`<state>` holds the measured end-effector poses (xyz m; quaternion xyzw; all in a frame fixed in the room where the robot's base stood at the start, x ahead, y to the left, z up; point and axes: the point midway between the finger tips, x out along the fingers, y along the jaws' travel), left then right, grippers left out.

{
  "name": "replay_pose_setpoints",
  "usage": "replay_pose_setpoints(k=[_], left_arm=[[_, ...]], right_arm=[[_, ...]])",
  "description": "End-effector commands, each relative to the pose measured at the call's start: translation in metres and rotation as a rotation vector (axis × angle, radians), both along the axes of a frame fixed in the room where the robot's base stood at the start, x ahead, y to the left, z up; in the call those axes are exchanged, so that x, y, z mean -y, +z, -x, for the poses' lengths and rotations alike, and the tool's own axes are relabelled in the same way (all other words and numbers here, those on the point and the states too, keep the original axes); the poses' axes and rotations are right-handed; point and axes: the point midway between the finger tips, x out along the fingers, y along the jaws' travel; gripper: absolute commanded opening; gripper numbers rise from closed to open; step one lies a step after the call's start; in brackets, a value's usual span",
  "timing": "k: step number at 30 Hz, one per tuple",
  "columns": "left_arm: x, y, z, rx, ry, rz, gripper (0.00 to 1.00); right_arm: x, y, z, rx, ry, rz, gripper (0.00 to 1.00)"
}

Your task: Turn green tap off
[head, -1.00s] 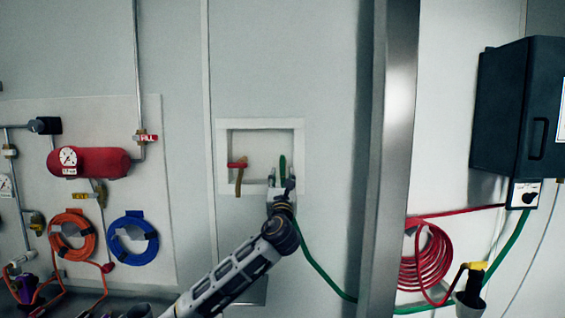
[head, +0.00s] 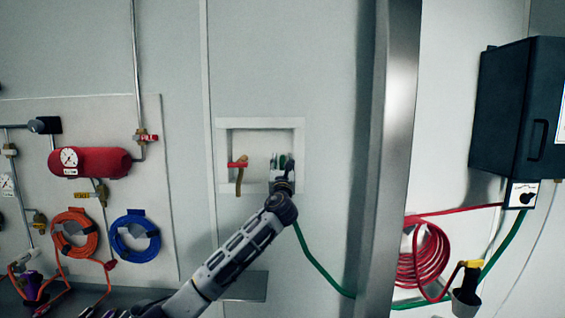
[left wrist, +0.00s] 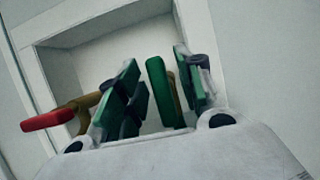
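The green tap handle (left wrist: 160,92) sits in the white-framed wall recess (head: 222,165). In the left wrist view it stands between the two fingers of my left gripper (left wrist: 156,60), nearer the right finger, with a gap to the left finger. The fingers have green pads and are spread apart. In the head view my left gripper (head: 282,162) reaches into the right side of the recess and mostly hides the green tap. The red tap (head: 237,164) is to its left; it also shows in the left wrist view (left wrist: 48,120). My right gripper is not in view.
A green hose (head: 318,263) runs from below the recess to the right. A metal post (head: 390,150) stands right of the recess. A red tank (head: 95,162) and coiled hoses hang at left. A dark box (head: 515,105) is at far right.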

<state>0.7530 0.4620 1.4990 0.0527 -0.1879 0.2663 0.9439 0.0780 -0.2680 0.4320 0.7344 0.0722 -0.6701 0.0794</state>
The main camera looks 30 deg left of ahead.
Motion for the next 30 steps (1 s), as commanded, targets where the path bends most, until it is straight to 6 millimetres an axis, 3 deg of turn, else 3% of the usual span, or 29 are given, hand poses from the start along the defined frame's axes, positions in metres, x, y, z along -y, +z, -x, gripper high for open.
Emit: replay_pose_setpoints(k=[12, 21, 30], left_arm=[[-0.0022, 0.0009, -0.0036, -0.001, 0.0, 0.0, 0.37], [-0.0022, 0.0009, -0.0034, -0.001, 0.0, 0.0, 0.01], [-0.0022, 0.0007, -0.0034, 0.005, 0.001, 0.008, 0.0]], right_arm=[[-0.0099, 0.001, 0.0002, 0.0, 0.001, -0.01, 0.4], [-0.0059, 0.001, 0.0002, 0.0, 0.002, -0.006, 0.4], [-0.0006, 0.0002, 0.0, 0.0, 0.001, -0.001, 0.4]])
